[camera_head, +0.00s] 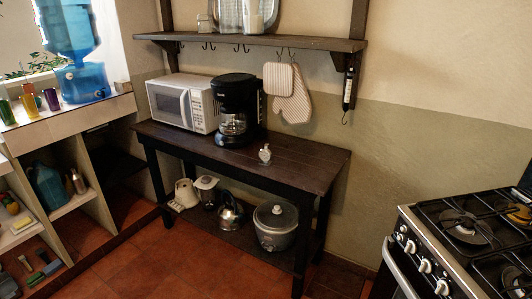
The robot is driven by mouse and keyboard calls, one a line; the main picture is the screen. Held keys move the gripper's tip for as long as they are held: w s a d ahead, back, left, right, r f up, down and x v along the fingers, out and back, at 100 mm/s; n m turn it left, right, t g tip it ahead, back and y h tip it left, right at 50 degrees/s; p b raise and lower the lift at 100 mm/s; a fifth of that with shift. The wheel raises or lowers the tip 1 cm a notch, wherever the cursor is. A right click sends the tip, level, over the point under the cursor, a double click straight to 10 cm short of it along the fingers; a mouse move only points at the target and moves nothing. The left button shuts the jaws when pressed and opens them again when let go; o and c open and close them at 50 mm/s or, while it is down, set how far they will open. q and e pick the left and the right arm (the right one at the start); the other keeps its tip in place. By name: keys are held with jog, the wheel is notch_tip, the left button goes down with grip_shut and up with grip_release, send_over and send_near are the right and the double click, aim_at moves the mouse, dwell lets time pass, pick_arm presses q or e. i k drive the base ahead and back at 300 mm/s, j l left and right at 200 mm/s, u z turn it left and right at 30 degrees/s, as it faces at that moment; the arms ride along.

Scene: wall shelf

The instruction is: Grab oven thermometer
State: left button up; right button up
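A small silver object with a round face, which looks like the oven thermometer (264,154), stands on the dark wooden table (305,160). It is on the right half of the tabletop, near the middle of its depth, apart from the coffee maker. Its details are too small to read. Neither of my grippers is in view.
A black coffee maker (236,108) and a white microwave (182,102) stand left of it. A shelf (300,42) with hanging oven mitts (292,98) is above. A stove (465,235) stands at the right. The tabletop's right part is clear; red tiled floor (190,265) lies in front.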

aim_at(264, 154)
jog(key=i+j+z, duration=0.1)
jog(key=i+j, duration=0.65)
jog(key=i+j+z, duration=0.15)
jog(key=i+j, duration=0.2)
jog(key=i+j+z, duration=0.1)
jog(key=i+j, duration=0.25)
jog(key=j, duration=0.25)
jog(key=i+j+z, duration=0.1)
jog(key=i+j, duration=0.55)
jog(key=j, duration=0.3)
jog(key=z, duration=0.05)
